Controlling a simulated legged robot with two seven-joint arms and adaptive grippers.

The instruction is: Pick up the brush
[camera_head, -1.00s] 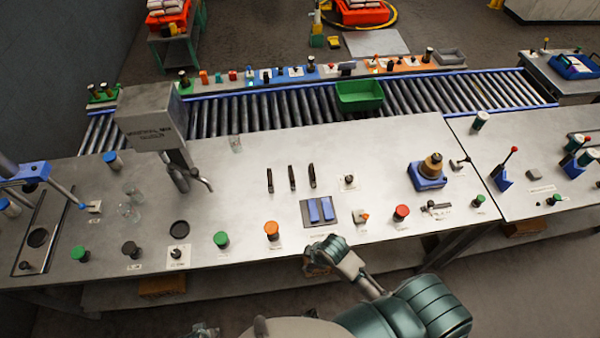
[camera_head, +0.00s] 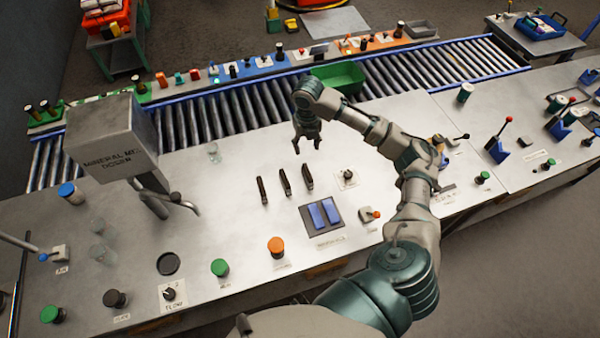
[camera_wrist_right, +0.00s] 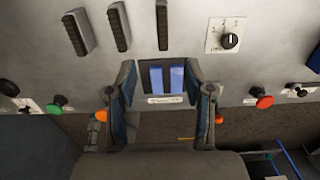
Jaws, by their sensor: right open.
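Three dark, narrow, ridged bars (camera_head: 284,181) lie side by side on the steel worktop; they also show at the top of the right wrist view (camera_wrist_right: 116,26). I cannot tell for sure whether one of them is the brush. My right gripper (camera_head: 307,147) is raised over the worktop behind the bars, fingers pointing down, open and empty. In the right wrist view its spread fingers (camera_wrist_right: 168,85) frame the blue pads. My left gripper is out of view.
A dark plate with two blue pads (camera_head: 323,214) is in front of the bars. Knobs and buttons, such as an orange one (camera_head: 277,247), line the front edge. A grey dosing machine (camera_head: 110,135) stands at left. A green bin (camera_head: 338,76) is on the roller conveyor behind.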

